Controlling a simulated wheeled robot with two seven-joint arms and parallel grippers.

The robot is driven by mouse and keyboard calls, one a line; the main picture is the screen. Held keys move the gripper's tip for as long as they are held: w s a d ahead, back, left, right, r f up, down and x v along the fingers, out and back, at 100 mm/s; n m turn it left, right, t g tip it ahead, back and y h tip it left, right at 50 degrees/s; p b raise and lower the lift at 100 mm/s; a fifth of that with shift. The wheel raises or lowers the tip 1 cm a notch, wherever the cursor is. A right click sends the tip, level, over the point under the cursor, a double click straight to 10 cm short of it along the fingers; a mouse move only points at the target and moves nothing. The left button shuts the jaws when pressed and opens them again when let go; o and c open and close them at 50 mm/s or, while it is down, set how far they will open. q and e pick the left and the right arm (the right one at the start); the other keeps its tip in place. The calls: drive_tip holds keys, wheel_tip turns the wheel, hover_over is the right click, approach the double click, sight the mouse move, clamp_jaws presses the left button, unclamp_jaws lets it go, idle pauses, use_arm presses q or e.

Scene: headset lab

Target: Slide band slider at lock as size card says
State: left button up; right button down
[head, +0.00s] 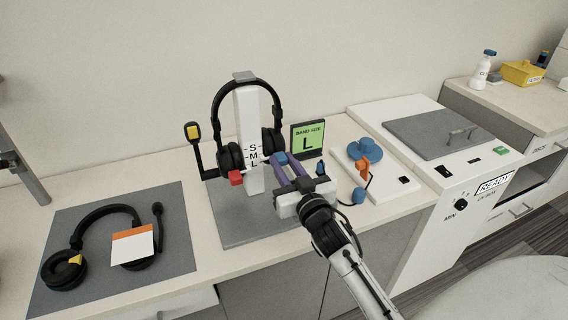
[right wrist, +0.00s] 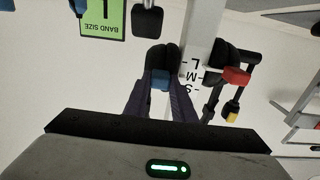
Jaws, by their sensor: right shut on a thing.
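A black headset (head: 247,85) hangs on a white stand (head: 245,115) marked S, M and L from top to bottom. The green size card (head: 308,139) beside it reads "BAND SIZE L"; it also shows upside down in the right wrist view (right wrist: 100,18). My right gripper (head: 286,168) reaches to the headset's right earcup. Its purple fingers are shut on a small blue slider (right wrist: 160,82), which looks about level with M in the right wrist view. A red piece (head: 236,178) sits by the left earcup. My left gripper is out of view.
A second headset (head: 103,211) with a white-and-orange card lies on a grey mat (head: 180,240) at left. Right of the stand is a white tray (head: 391,184) with blue and orange parts. A white box with a grey lid (head: 430,135) stands farther right.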

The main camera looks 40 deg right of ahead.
wheel_tip(320, 180, down, 3)
drive_tip(key=shift+s+b, duration=0.1)
drive_tip(key=shift+b, duration=0.6)
drive_tip(key=c, duration=1.5)
unclamp_jaws()
drive_tip(key=shift+f, duration=0.1)
drive_tip(key=v, duration=1)
drive_tip(key=shift+s+a+b, duration=0.1)
drive_tip(key=shift+a+b, duration=0.05)
drive_tip(key=shift+b, duration=0.2)
